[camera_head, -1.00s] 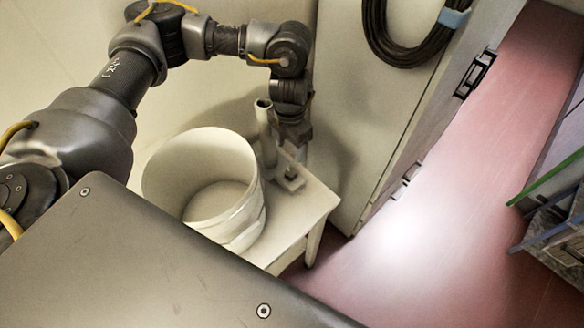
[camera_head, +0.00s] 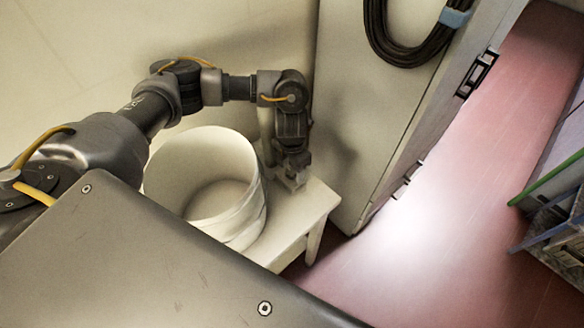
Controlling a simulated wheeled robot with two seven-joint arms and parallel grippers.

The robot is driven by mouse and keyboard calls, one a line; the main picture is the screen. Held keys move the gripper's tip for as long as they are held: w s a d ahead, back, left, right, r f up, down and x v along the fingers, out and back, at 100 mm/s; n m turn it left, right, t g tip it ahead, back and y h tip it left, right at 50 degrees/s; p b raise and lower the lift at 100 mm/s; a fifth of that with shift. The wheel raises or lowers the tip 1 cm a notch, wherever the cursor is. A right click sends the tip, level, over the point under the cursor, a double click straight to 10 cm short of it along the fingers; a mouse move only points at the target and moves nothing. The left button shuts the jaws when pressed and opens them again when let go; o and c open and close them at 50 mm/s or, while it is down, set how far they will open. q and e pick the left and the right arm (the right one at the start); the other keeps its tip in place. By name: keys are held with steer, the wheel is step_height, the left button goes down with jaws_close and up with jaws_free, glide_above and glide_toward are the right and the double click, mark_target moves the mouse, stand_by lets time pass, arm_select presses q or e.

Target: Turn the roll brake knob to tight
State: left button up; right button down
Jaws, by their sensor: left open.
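My left gripper (camera_head: 295,180) points down at the right part of a small white table (camera_head: 318,205). It is at the low base of a stand with an upright post (camera_head: 266,128). The gripper and forearm cover most of this stand. I see no part that I can clearly name as the brake knob; it may be hidden under the gripper. The gripper is open, but its fingertips are small and hard to make out, so I cannot tell whether they touch anything. My right gripper is out of view.
A wide white hollow cylinder (camera_head: 205,185) stands on the table, just left of the gripper. A pale cabinet (camera_head: 370,130) with a black coiled cable (camera_head: 400,48) rises to the right. The reddish floor (camera_head: 430,220) beyond is mostly clear.

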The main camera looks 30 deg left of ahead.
arm_select(q)
steer(key=shift+c, duration=0.2)
steer(key=c, duration=0.9)
steer(key=shift+c, duration=0.2)
